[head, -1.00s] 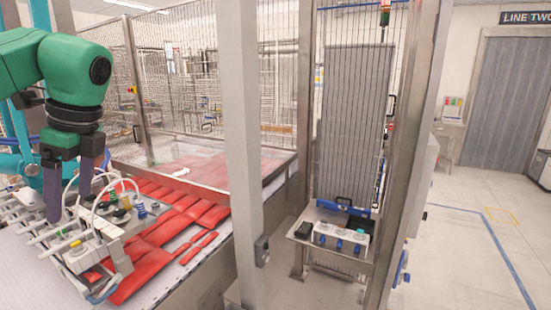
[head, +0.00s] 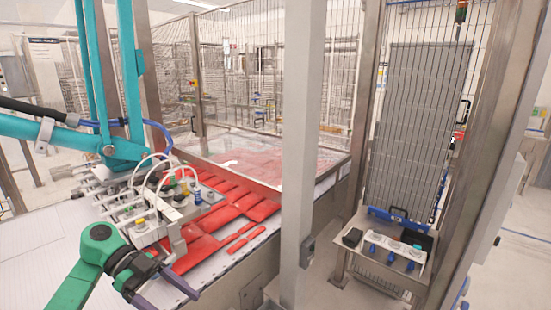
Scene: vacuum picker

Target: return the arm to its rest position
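My green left arm comes in from the lower left. Its dark gripper (head: 170,298) is open and empty, low in front of the vacuum picker's head, with its fingers pointing to the lower right. The picker head (head: 150,222) is a grey frame with clear hoses, coloured fittings and several light tubes at its left. It hangs from a teal arm (head: 60,136) above red packs (head: 245,212) on a white conveyor (head: 40,240). I cannot tell if its cups touch the packs. My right gripper is not in view.
A steel post (head: 300,160) stands right of the conveyor, close in front. A control box with blue knobs (head: 390,250) sits on a small stand beyond it. Wire mesh fencing (head: 240,70) closes off the back. The conveyor's left side is bare.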

